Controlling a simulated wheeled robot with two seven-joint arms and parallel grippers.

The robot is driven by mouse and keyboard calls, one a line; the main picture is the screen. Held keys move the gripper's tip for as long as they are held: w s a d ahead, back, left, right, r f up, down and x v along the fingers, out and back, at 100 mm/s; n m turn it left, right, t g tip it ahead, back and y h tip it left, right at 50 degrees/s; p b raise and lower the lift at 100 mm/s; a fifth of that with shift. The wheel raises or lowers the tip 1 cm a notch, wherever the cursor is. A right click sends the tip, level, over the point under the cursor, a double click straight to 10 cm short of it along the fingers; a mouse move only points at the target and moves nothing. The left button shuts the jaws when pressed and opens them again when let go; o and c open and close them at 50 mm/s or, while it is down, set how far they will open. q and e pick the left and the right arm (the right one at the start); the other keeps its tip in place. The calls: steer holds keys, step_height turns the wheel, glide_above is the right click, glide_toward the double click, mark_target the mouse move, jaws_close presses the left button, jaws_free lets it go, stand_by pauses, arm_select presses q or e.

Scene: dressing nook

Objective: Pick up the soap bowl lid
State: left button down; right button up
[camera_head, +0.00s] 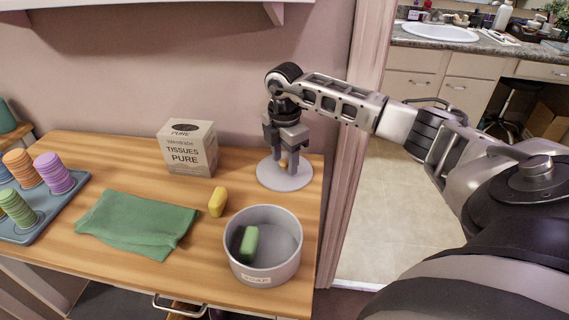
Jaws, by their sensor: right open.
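The soap bowl lid (269,180) is a flat pale grey disc lying on the wooden tabletop near its right back corner. A small tan knob (284,163) shows at its middle, partly hidden by the gripper. My right gripper (287,168) points down over the lid, open, with its fingers on either side of the knob. I cannot tell whether the fingers touch it. The round grey soap bowl (290,268) stands uncovered in front of the lid, with a green soap bar (249,244) inside. My left gripper is not in view.
A yellow soap bar (218,202) lies left of the bowl. A tissue box (189,148) stands by the wall. A green cloth (137,223) and a blue tray (50,218) with coloured stacked pieces are on the left. The tabletop (110,158) ends near the lid's right side.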

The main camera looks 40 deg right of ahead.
jaws_close()
steer(key=shift+r, duration=0.1)
